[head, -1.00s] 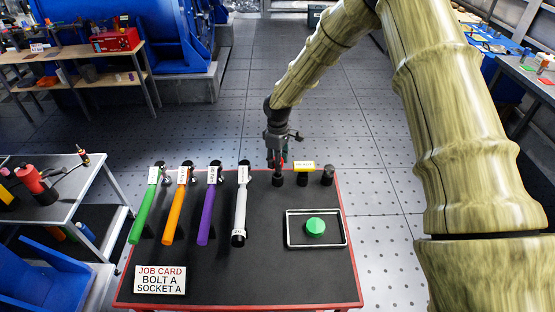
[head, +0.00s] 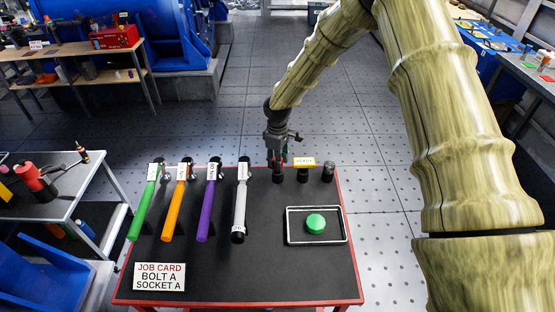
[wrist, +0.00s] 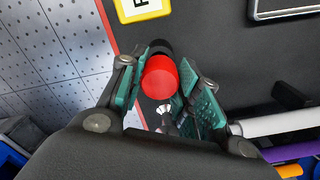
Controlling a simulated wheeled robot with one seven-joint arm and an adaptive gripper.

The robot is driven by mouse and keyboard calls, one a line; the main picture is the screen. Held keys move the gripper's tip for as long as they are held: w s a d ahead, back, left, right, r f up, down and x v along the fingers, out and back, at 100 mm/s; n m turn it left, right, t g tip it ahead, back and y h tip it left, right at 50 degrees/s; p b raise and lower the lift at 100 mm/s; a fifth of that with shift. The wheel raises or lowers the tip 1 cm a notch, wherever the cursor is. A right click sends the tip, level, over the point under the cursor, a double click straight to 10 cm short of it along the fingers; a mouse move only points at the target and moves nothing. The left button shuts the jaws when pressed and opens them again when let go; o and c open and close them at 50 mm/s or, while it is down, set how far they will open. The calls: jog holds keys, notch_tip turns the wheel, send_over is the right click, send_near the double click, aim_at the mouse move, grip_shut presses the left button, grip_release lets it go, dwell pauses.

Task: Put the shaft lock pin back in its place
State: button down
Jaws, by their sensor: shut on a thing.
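My gripper (wrist: 168,98) is over the far edge of the black, red-rimmed table. In the wrist view its teal finger pads are closed on both sides of a red, round-ended piece (wrist: 159,76). I cannot tell for sure that this piece is the shaft lock pin. A black round part shows just beyond it; I cannot tell whether the two are joined. In the head view my gripper (head: 278,160) is at the left end of a short row of black cylinders, and the piece is mostly hidden. No place for the pin can be made out.
A grey bench (head: 40,222) stands left. Floor beyond the table is clear.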

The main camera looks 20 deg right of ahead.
jog(key=shift+f+b, duration=0.6)
jog(key=shift+f, duration=0.75)
jog(key=c, duration=0.9)
grip_release()
jog(key=shift+c, duration=0.2)
notch_tip(320, 180, up, 12)
